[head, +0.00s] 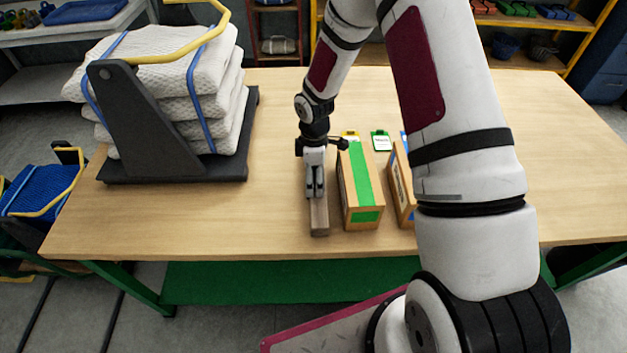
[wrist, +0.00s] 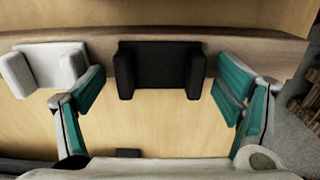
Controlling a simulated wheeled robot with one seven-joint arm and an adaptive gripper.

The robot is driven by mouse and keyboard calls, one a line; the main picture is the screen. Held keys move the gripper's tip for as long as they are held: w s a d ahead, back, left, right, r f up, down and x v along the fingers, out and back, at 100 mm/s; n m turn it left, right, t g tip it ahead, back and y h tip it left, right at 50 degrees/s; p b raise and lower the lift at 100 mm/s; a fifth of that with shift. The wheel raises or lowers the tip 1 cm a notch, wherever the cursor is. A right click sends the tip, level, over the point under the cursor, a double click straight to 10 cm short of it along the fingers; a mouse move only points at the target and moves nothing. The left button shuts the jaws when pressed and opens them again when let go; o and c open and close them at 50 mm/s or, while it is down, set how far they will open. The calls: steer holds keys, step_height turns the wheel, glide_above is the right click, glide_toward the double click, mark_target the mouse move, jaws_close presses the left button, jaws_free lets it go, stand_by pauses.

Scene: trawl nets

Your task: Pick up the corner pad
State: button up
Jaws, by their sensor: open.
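In the wrist view a black padded block (wrist: 160,70) with raised sides sits against a wooden bar (wrist: 225,44). A similar white block (wrist: 45,68) is to its left. The pictures do not show which is named the corner pad. My gripper (wrist: 160,88) is open, its teal-lined fingers on either side of the black block with gaps. In the head view my gripper (head: 315,190) points down over the wooden bar (head: 319,220) near the table's front edge. The blocks are hidden or too small there.
A box with a green stripe (head: 362,185) stands close right of my gripper, with another box (head: 402,182) beyond it, partly behind my arm. Strapped white nets (head: 190,90) sit on a dark stand at the left. The table (head: 200,220) is clear between.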

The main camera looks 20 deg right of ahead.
steer(key=c, duration=1.2)
